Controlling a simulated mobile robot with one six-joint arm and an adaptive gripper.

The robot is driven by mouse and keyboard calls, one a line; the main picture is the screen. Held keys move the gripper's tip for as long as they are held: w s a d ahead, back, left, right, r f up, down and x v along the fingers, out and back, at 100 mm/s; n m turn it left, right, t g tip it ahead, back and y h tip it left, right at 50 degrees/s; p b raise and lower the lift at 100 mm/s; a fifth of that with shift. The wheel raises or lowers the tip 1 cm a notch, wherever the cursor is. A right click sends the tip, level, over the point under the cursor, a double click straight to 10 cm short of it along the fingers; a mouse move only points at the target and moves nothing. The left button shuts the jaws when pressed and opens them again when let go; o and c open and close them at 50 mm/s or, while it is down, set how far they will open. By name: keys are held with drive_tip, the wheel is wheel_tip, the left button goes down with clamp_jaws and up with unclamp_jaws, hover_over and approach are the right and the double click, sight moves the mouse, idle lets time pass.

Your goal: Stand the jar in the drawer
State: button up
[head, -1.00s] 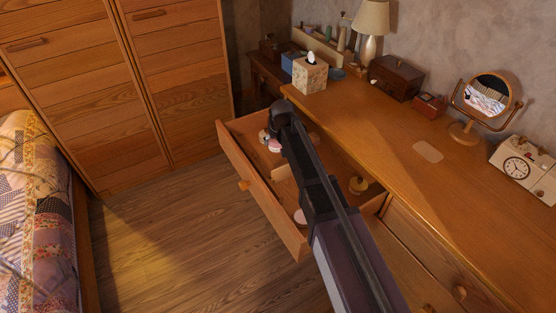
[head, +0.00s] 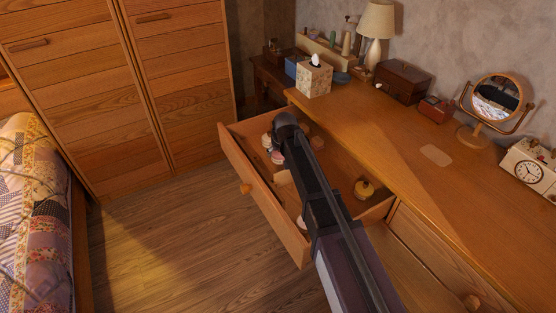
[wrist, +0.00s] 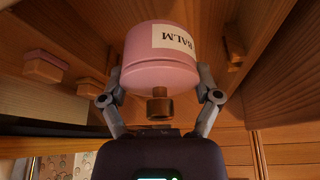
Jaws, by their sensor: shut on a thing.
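The pink jar (wrist: 160,55) with a white label reading BALM, upside down in the picture, fills the upper middle of the wrist view. My gripper (wrist: 160,88) is shut on the jar, one finger on each side. In the head view my arm reaches over the open wooden drawer (head: 247,182) and hides most of my gripper. A pink patch (head: 277,157) shows beside the arm's end; I cannot tell for sure that it is the held jar. Whether the jar touches the drawer floor is hidden.
The drawer also holds a yellow round item (head: 363,189), a brown item (head: 316,142) and a partly hidden pale item (head: 301,222). The dresser top (head: 400,135) stands at its right, with a tissue box (head: 314,78) and a mirror (head: 495,97). Open floor (head: 170,235) lies left.

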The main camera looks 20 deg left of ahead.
sight(279, 159)
drive_tip(key=shift+f+b, duration=1.65)
drive_tip(key=shift+f, duration=0.2)
drive_tip(key=shift+f, duration=0.1)
drive_tip(key=o, duration=1.1)
drive_tip(key=p+v, duration=1.1)
drive_tip(key=v, duration=0.1)
